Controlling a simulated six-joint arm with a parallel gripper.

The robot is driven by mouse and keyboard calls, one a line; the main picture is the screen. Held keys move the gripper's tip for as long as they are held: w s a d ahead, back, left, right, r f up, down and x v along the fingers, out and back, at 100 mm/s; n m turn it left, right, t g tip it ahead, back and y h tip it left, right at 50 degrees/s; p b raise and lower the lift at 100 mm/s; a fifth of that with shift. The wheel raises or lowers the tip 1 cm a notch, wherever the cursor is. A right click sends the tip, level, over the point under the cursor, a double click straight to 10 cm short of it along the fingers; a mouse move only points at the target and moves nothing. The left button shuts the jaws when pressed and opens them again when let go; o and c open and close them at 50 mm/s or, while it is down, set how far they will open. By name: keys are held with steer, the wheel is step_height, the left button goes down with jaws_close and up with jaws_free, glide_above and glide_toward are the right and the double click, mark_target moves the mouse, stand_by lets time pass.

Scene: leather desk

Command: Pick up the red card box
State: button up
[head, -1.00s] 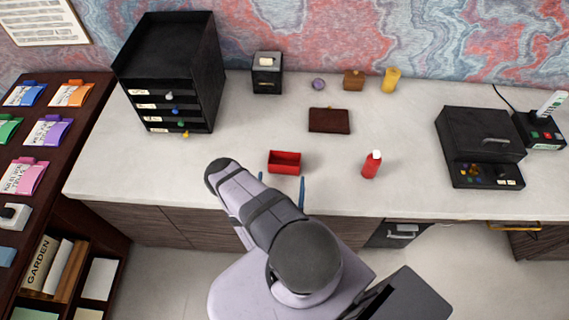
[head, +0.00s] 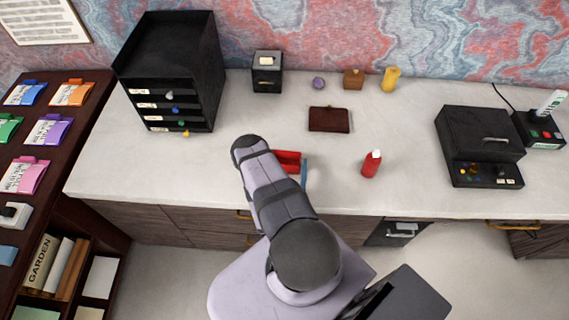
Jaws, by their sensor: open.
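The red card box (head: 290,157), an open-topped red tray-like box, sits on the pale desk near its front edge in the head view. My arm covers its left part. My gripper (head: 303,172) is at the box; one blue finger shows just at the box's right side. The other finger is hidden behind my arm. The jaws are open. I cannot tell whether the finger touches the box.
A red bottle (head: 371,164) stands right of the box, and a brown wallet (head: 330,119) lies behind it. A black drawer unit (head: 170,70) stands left; a black machine (head: 482,147) stands right.

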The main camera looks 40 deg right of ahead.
steer(key=shift+w+d+r, duration=0.1)
steer(key=shift+w+d, duration=0.3)
steer(key=shift+d, duration=0.05)
steer(key=shift+c, duration=0.6)
steer(key=c, duration=1)
steer(key=shift+r, duration=0.1)
steer(key=shift+r, duration=0.55)
steer(key=shift+r+p, duration=2.8)
steer(key=shift+r, duration=1.6)
